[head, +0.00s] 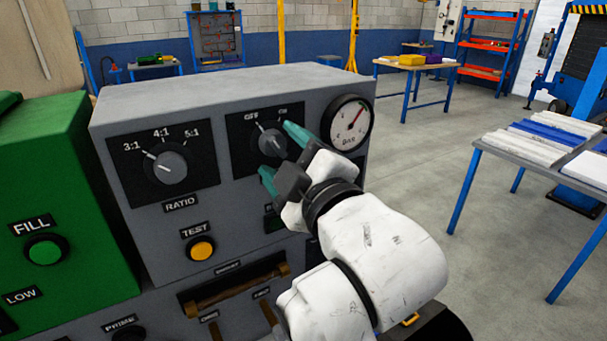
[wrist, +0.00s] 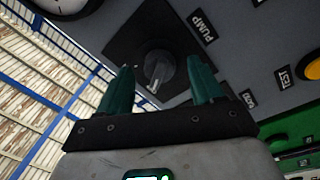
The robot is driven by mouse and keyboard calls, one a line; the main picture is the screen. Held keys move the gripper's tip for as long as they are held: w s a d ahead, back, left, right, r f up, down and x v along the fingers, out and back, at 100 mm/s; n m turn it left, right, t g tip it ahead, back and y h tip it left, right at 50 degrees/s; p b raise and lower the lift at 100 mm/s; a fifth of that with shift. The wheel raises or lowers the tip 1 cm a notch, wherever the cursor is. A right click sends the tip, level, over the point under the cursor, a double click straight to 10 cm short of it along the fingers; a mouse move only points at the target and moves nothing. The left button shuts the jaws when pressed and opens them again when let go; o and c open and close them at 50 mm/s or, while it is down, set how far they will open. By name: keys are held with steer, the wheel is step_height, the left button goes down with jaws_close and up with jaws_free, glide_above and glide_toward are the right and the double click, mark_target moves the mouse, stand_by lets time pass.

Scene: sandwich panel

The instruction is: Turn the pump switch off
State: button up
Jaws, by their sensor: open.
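The pump switch is a dark round knob (head: 272,142) on a black plate in the upper right of the grey panel, under the OFF and ON labels. Its white pointer appears to lean up and left, toward OFF. My gripper (head: 275,148) is open, with one teal finger to the upper right of the knob and one to the lower left. In the wrist view the knob (wrist: 158,68) sits between the fingertips (wrist: 160,66), with a gap visible on both sides. The PUMP label (wrist: 201,25) shows there; in the head view my gripper hides it.
The ratio knob (head: 170,166) is left of the switch, with the yellow TEST button (head: 201,248) below it. A pressure gauge (head: 347,124) is close on the right. A handle bar (head: 236,290) lies below. A green box with a FILL button (head: 45,250) stands at left.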

steer(key=b+v, duration=0.1)
steer(key=v, duration=0.8)
steer(key=shift+s, duration=0.2)
steer(key=s+d+f+m+g+h, duration=0.2)
steer(key=d+f+m+g+h, duration=0.45)
steer(key=f, duration=0.85)
steer(key=s+d+f+m+g+h, duration=0.15)
steer(key=d+f+m, duration=0.25)
steer(key=d+f, duration=0.8)
steer(key=s+d+f+m+g+h, duration=0.1)
steer(key=s+d+f+m+g, duration=0.2)
steer(key=s+f, duration=0.7)
steer(key=s+d+f+m+g+h, duration=0.1)
steer(key=s+d+f+m+g, duration=0.3)
steer(key=s+f, duration=0.5)
steer(key=s+d+m, duration=0.1)
steer(key=s+d, duration=0.1)
steer(key=s, duration=0.1)
steer(key=shift+s+f, duration=0.2)
steer(key=shift+f, duration=0.15)
